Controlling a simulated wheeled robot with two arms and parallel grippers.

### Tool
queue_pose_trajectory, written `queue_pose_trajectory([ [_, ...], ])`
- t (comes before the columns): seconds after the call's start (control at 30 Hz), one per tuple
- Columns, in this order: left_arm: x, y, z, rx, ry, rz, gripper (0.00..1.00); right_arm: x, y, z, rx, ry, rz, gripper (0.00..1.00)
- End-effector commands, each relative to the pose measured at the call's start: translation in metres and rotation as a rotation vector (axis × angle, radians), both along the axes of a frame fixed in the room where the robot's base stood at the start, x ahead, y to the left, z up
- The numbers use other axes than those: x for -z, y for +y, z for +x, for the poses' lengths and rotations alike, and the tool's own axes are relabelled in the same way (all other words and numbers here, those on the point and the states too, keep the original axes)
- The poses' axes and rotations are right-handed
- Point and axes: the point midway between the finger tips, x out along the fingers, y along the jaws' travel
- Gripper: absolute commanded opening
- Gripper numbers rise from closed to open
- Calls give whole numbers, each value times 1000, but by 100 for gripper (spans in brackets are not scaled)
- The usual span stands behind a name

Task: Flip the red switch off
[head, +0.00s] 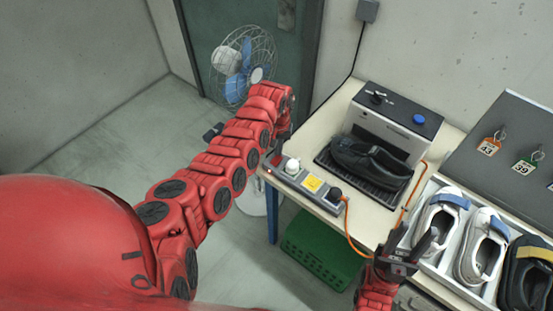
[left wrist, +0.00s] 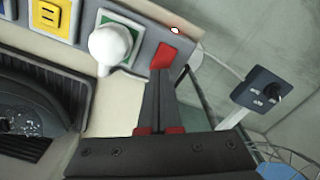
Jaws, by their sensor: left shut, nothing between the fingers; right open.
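The grey power strip (head: 310,190) lies along the table's left front edge. The red switch (left wrist: 163,55) sits at its end, beside a white plug (left wrist: 110,45) on a green socket, and a small red light (left wrist: 175,30) glows near it. My left gripper (left wrist: 160,74) is shut and empty, its fingertips right at the red switch's near edge; I cannot tell whether they touch. In the head view my left gripper (head: 279,155) is over the strip's left end and mostly hides the switch. My right gripper (head: 415,250) is open and empty near the shoe tray.
A machine (head: 390,122) with a black shoe (head: 370,160) stands behind the strip. An orange cable (head: 348,225) runs from the strip. Shoes (head: 440,225) fill a white tray at right. A fan (head: 243,65) stands beyond the table, and a green crate (head: 320,255) is underneath.

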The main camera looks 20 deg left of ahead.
Motion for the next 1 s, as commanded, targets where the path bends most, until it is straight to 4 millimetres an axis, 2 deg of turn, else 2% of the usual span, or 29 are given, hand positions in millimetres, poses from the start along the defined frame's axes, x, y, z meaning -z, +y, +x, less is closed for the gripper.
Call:
queue_pose_trajectory([
  [1.0,9,0,0,0,0,0,0,7,0,0,0,0,0,45],
])
